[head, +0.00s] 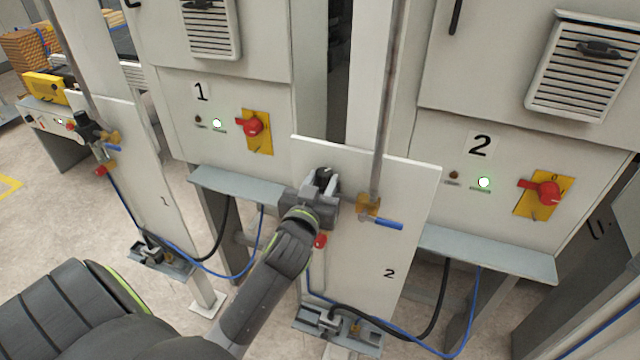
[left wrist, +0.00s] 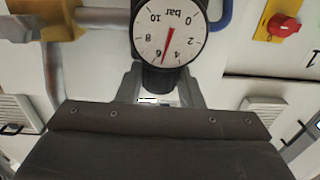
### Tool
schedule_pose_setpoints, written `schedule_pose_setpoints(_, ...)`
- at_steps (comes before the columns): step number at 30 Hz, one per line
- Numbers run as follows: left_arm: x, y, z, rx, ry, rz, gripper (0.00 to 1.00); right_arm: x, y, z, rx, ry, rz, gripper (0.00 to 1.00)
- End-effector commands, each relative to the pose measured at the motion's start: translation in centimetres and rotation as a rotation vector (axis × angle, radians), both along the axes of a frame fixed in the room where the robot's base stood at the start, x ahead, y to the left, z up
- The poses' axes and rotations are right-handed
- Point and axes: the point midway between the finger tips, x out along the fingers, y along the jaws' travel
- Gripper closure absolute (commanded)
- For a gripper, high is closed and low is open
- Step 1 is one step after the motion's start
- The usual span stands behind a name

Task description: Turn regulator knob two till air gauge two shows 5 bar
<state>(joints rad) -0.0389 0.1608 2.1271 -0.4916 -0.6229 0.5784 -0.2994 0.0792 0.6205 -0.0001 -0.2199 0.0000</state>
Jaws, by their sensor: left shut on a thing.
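Panel two (head: 345,245), a white board marked 2, stands in the middle of the head view. My left gripper (head: 322,188) is at its upper part, shut on regulator knob two, which is mostly hidden by the jaws. Air gauge two (left wrist: 170,32) shows in the left wrist view just beyond the fingers (left wrist: 168,98), upside down. Its red needle points between 4 and 6, close to the 6 mark. In the head view the gauge face cannot be read. My right gripper is not in view.
A blue-handled valve (head: 386,224) sits right of my gripper on a vertical pipe (head: 384,100). A red part (head: 320,241) is below the gripper. Cabinets 1 and 2 with red switches (head: 251,126) stand behind. Panel one (head: 135,165) stands to the left. Floor is clear at far left.

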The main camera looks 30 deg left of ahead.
Motion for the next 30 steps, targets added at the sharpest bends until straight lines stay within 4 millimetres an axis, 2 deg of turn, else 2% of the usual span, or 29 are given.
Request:
schedule_pose_setpoints(17,0.07,-0.06,0.0,0.001,0.0,0.034,0.89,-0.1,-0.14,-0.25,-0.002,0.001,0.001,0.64)
schedule_pose_setpoints(18,0.07,-0.06,0.0,0.001,0.0,0.034,0.65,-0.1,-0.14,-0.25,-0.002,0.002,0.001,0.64)
schedule_pose_setpoints(20,0.07,-0.06,0.01,0.001,0.0,0.034,0.57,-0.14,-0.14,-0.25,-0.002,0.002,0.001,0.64)
schedule_pose_setpoints(30,0.1,-0.1,0.01,0.001,0.0,0.033,0.57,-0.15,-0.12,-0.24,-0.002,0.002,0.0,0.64)
